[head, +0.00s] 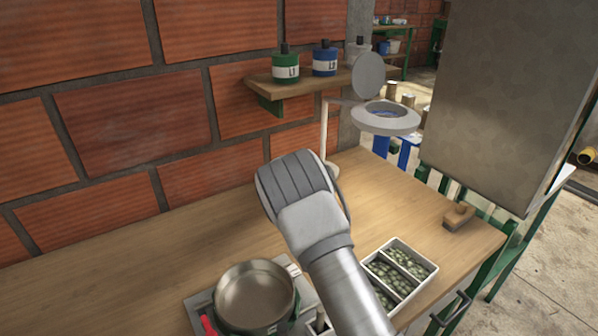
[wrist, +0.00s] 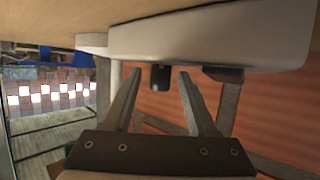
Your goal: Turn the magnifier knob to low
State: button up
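The magnifier has a grey ring head (head: 387,118) with a raised round cover (head: 368,75) on a thin pale stand (head: 323,135) at the back of the workbench. My arm hides most of its foot in the head view. In the wrist view, which looks upside down, a pale body (wrist: 200,35), seemingly the magnifier's base, lies against the wooden surface. A small dark knob (wrist: 160,78) sticks out from it. My gripper (wrist: 160,75) is open, its fingertips on either side of the knob with gaps showing. Whether they touch it is unclear. The knob's setting is unreadable.
The workbench (head: 110,270) holds a metal pot (head: 255,295) and a white divided tray (head: 398,275) of green beans near my arm. A wooden brush (head: 458,215) lies at the right. A wall shelf (head: 310,88) with bottles and a brick wall stand behind.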

jog(key=p+v, duration=0.2)
jog(key=v, duration=1.5)
jog(key=shift+s, duration=0.2)
jog(key=shift+s+a, duration=0.1)
